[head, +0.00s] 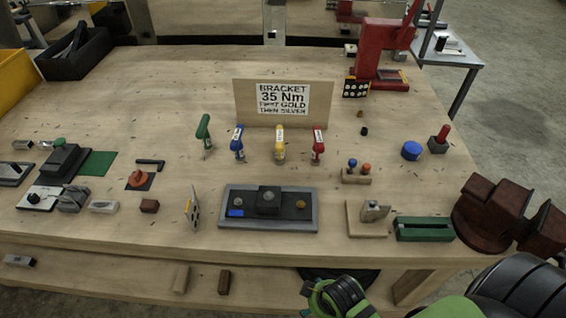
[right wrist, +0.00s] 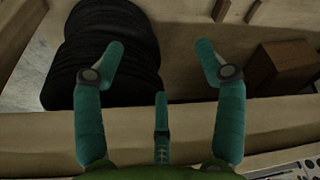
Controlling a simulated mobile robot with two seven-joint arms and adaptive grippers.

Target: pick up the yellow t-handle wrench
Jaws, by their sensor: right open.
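The yellow t-handle wrench (head: 279,145) stands upright in the middle of the wooden workbench in the head view, in front of a sign. A blue one (head: 237,143) is to its left and a red one (head: 318,145) to its right, with a green one (head: 204,132) further left. My right gripper (head: 318,291) is low at the front edge of the bench, well below and apart from the yellow wrench. In the right wrist view its teal fingers (right wrist: 158,62) are spread with nothing between them. My left gripper is not in view.
A grey tray (head: 268,224) with a dark block lies between the front edge and the wrenches. A wooden stand (head: 357,177) with small knobs is to the right. A green box (head: 424,229) and a dark red vise (head: 506,212) sit at the front right.

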